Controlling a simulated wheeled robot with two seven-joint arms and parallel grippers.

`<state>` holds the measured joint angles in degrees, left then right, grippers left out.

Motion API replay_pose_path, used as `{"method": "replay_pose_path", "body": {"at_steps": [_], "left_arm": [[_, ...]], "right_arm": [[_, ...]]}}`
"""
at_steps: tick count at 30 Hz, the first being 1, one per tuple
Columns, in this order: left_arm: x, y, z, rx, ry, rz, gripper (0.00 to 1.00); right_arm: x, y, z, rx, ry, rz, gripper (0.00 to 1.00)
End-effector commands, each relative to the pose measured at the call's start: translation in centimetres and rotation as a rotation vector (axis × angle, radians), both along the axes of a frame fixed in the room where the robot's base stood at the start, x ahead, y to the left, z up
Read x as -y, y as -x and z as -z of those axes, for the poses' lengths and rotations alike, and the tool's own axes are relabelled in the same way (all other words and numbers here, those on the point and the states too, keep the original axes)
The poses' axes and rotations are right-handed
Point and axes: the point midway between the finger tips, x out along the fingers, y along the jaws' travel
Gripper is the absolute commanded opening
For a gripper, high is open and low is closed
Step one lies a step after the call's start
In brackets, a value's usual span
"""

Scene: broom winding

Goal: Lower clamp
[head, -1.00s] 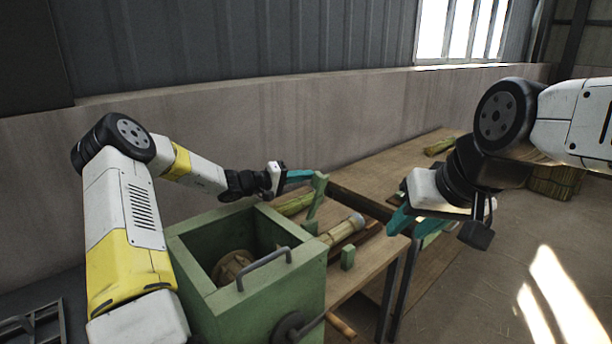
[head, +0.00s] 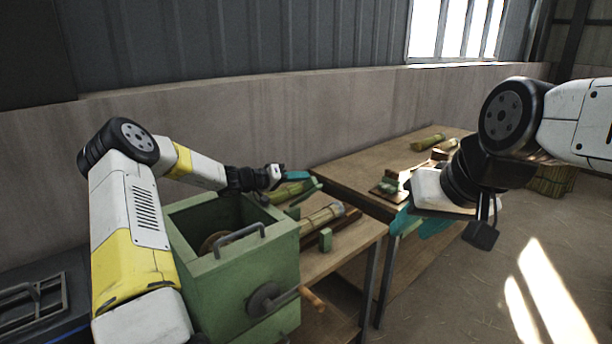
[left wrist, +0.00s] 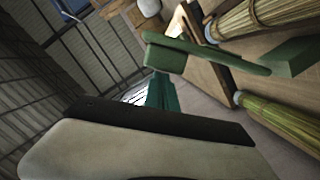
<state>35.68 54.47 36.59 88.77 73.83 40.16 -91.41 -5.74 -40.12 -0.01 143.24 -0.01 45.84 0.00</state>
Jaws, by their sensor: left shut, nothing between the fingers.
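The clamp is a green lever (head: 306,192) on the bench beside the green box. It lies low and tilted across the straw bundle (head: 286,193). In the left wrist view the lever (left wrist: 205,55) runs across the top, near the straw bundles. My left gripper (head: 297,175) is shut and empty, just above the lever in the head view. Its teal fingers (left wrist: 161,95) show below the lever in the left wrist view; whether they touch it I cannot tell. My right gripper (head: 418,222) hangs at the right with its teal fingers apart, away from the clamp.
The green box (head: 240,284) with a grey handle and a side crank (head: 312,298) stands in front of my left arm. A bamboo piece (head: 321,216) and a small green post (head: 325,239) are on the bench. A wooden table (head: 350,165) with several bundles stands behind.

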Motion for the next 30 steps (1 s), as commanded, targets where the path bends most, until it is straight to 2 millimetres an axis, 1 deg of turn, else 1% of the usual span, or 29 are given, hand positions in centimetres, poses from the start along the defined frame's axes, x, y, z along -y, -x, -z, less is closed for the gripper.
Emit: {"method": "replay_pose_path", "body": {"at_steps": [9, 23, 26, 30], "left_arm": [[0.2, 0.3, 0.7, -0.002, 0.002, -0.001, 0.0], [0.3, 0.3, 0.7, -0.002, 0.002, -0.001, 0.0], [0.1, 0.1, 0.4, 0.0, 0.0, -0.001, 0.0], [-0.2, -0.4, -1.2, 0.001, -0.001, 0.002, 0.0]], "right_arm": [[0.0, 0.0, 0.0, 0.0, 0.0, 0.0, 0.36], [0.0, 0.0, 0.0, 0.0, 0.0, 0.0, 0.36], [0.0, 0.0, 0.0, 0.0, 0.0, 0.0, 0.36], [0.0, 0.0, 0.0, 0.0, 0.0, 0.0, 0.36]]}}
